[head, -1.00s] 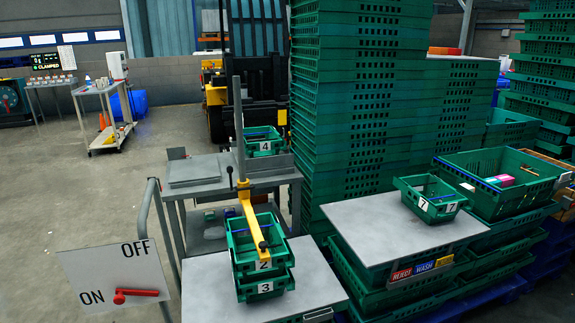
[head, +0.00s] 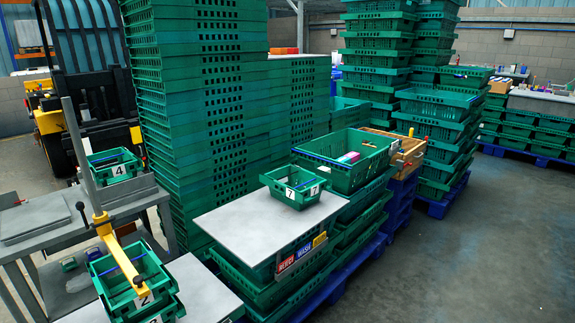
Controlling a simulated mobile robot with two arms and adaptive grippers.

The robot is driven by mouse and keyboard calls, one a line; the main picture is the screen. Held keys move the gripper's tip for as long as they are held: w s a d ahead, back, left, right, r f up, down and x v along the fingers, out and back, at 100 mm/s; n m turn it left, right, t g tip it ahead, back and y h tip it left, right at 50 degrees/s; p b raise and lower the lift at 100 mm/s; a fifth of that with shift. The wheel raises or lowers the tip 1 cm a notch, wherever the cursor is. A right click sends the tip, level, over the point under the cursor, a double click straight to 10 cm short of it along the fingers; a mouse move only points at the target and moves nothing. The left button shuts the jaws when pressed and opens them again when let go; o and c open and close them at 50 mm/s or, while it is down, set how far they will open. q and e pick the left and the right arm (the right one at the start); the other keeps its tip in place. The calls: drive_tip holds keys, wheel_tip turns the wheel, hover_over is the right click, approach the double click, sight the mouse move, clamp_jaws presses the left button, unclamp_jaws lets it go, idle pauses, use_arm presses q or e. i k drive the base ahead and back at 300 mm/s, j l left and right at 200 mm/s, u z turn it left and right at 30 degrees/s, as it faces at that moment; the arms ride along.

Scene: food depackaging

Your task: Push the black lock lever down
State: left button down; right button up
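A yellow clamp arm (head: 119,252) reaches from a grey upright post (head: 76,150) over a green crate marked 2 (head: 163,274) at the lower left. A thin black lever with a round knob (head: 81,207) stands up beside the post, just left of the yellow arm; it looks like the lock lever. A black knob sits at the arm's front end (head: 139,281), over the crate's near edge. The crate marked 2 rests on another green crate at the bottom edge. Neither of my grippers is in view.
A crate marked 4 (head: 117,171) sits on the grey workbench behind the post. A crate marked 7 (head: 293,190) stands on a grey board (head: 234,224) at the centre. Tall green crate stacks (head: 190,110) stand behind. The floor at the right (head: 460,260) is clear.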

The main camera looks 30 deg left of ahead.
sight(80, 206)
drive_tip(key=k+j, duration=0.15)
drive_tip(key=j, duration=0.55)
drive_tip(key=k+j, duration=0.1)
drive_tip(key=j, duration=0.65)
drive_tip(key=k+j, duration=0.15)
drive_tip(key=j, duration=0.55)
drive_tip(key=k+j, duration=0.1)
drive_tip(key=j, duration=0.6)
drive_tip(key=k+j, duration=0.15)
drive_tip(key=j, duration=0.6)
drive_tip(key=k+j, duration=0.1)
drive_tip(key=j, duration=0.6)
drive_tip(key=k+j, duration=0.15)
drive_tip(key=j, duration=0.55)
drive_tip(key=k+j, duration=0.15)
drive_tip(key=j, duration=0.55)
